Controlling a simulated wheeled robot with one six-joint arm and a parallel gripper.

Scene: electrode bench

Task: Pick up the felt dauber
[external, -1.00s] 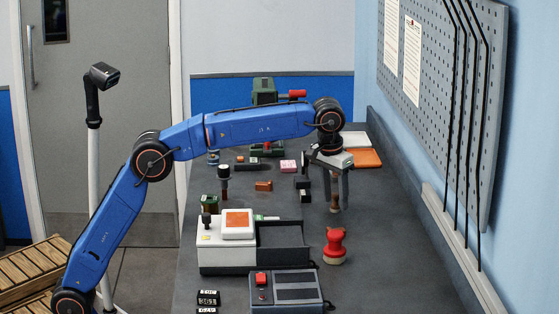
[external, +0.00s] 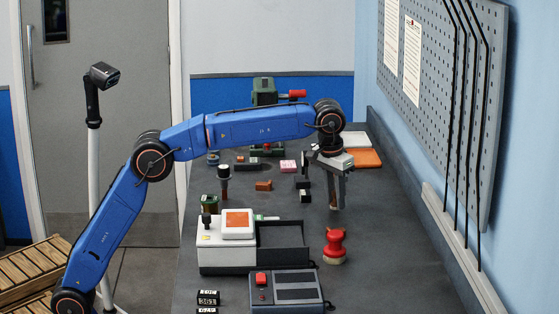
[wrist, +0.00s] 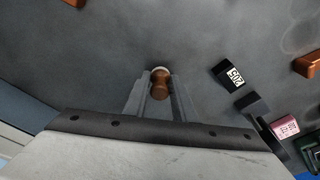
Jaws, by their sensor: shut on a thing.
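The felt dauber (wrist: 160,83) has a brown wooden body and a pale edge at its far end in the wrist view. It stands between the two fingers of my gripper (wrist: 160,94), which are shut on it. In the external view my gripper (external: 336,203) points down at the bench, right of centre. There the fingers hide most of the dauber, and I cannot tell whether it still touches the bench.
A red knobbed piece (external: 335,243) stands nearer the camera. A white machine with an orange top (external: 239,220) is to the left, beside a dark tray. Small blocks, including a pink box (wrist: 285,127), lie left of my gripper in the external view. The bench along the right is clear.

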